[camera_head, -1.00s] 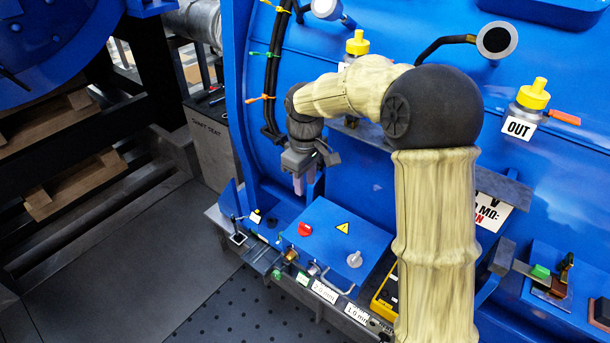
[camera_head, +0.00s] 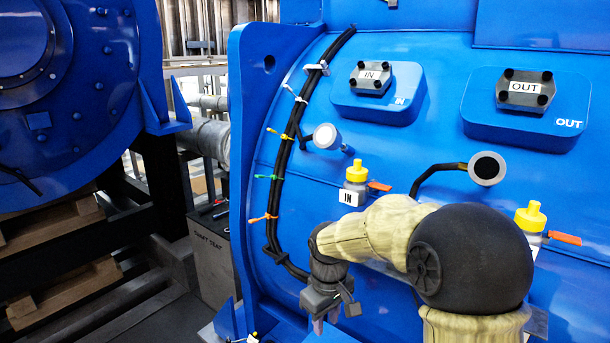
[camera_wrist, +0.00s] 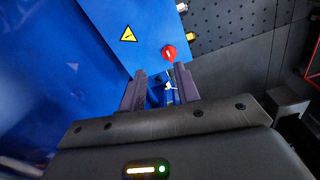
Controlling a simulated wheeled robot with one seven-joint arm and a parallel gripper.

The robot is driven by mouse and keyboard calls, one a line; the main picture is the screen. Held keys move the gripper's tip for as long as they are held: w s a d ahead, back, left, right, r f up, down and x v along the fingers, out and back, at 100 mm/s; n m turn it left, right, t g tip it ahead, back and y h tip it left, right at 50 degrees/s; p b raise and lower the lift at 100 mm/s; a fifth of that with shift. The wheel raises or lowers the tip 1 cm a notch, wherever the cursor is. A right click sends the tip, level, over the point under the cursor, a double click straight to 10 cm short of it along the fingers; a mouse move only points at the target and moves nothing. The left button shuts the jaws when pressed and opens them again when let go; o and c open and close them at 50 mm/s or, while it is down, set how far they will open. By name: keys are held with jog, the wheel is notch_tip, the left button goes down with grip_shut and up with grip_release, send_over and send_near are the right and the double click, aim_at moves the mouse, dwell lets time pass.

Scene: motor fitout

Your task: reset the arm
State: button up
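My gripper (camera_head: 326,324) hangs pointing down at the end of my bent arm, in front of the large blue motor housing (camera_head: 300,185). In the wrist view my gripper's two dark fingers (camera_wrist: 160,88) stand apart with a clear gap and nothing held between them. Beyond the fingertips is a blue box (camera_wrist: 105,30) with a yellow warning triangle (camera_wrist: 128,34) and a red knob (camera_wrist: 169,53). A small white and blue item shows in the gap, beyond the fingers; I cannot tell what it is.
Black cables (camera_head: 284,140) with coloured ties run down the housing left of my gripper. A grey SHAFT SEAT box (camera_head: 212,262) stands at the left.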

jog(key=s+d+f+m+t, duration=0.1)
jog(key=s+d+m, duration=0.3)
jog(key=s, duration=0.3)
jog(key=s+d+f+m+t, duration=0.1)
jog(key=s+d+f+m, duration=0.1)
jog(key=s+d+m, duration=0.2)
jog(key=s+d, duration=0.2)
jog(key=s, duration=0.2)
jog(key=shift+d+f, duration=0.2)
jog(key=shift+d, duration=0.15)
dwell(1.5)
